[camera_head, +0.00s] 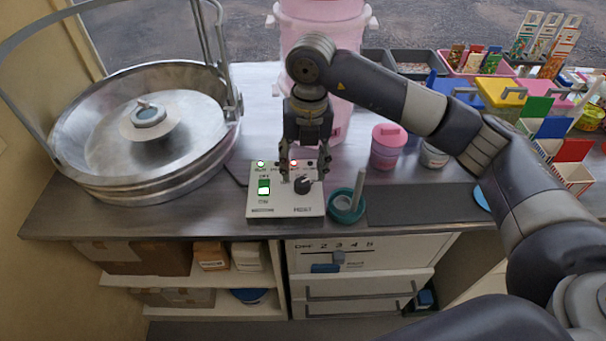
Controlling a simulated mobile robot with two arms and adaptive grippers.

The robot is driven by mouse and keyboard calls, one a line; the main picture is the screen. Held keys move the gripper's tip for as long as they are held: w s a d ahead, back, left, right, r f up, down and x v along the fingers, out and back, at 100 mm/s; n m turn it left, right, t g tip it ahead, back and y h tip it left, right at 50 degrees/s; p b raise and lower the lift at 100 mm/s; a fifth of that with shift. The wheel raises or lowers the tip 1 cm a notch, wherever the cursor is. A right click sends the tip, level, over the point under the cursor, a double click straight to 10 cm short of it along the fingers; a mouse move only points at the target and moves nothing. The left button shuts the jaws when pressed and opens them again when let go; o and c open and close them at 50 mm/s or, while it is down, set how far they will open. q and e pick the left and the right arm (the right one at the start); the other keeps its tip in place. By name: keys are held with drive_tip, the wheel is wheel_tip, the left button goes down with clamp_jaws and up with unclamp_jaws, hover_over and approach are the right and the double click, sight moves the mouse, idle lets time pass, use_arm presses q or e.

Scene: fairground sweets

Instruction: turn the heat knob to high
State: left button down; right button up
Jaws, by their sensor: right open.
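A pale control box (270,209) stands near the front edge of the counter. It has a green-lit switch (264,187) on its left and a dark round knob (303,185) on its right, above a small label. Small lights, one green and one red, glow along its top edge. The knob's exact setting is too small to read. My right gripper (304,167) is open over the box, its fingers pointing down just behind the knob, with nothing between them. I cannot tell whether it touches the box. My left gripper is out of view.
A large metal bowl machine (75,130) stands left of the box. A teal cup with a stick (345,208) stands close on its right. Pink tubs (385,147), a dark mat (415,206) and colourful trays (500,92) are further right. Drawers (350,289) are below.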

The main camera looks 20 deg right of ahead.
sight(306, 182)
wheel_tip(306, 182, up, 8)
drive_tip(key=shift+d+f, duration=0.2)
drive_tip(key=shift+f, duration=0.05)
drive_tip(key=shift+s+f, duration=0.1)
drive_tip(key=shift+s, duration=0.05)
idle(0.3)
